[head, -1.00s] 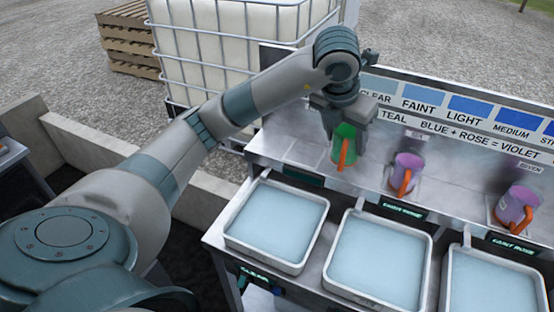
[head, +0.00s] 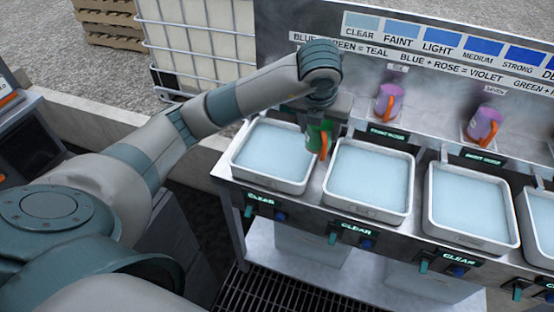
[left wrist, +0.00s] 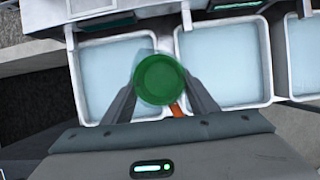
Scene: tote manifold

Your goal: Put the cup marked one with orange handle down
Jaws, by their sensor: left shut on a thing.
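A green cup (head: 316,139) with an orange handle (head: 324,146) is in my left gripper (head: 319,122). In the head view it hangs near the gap between the two leftmost trays. In the left wrist view the cup (left wrist: 161,80) shows from above, between the two fingers (left wrist: 162,92), which are shut on it. A bit of the orange handle shows below it. The mark on the cup cannot be read. My right gripper is not in view.
Pale blue water trays stand in a row: the leftmost tray (head: 236,178), the second tray (head: 411,196) and a third (head: 512,226). Purple cups six (head: 388,101) and seven (head: 483,124) stand on the shelf behind. A color chart board (head: 430,70) rises at the back.

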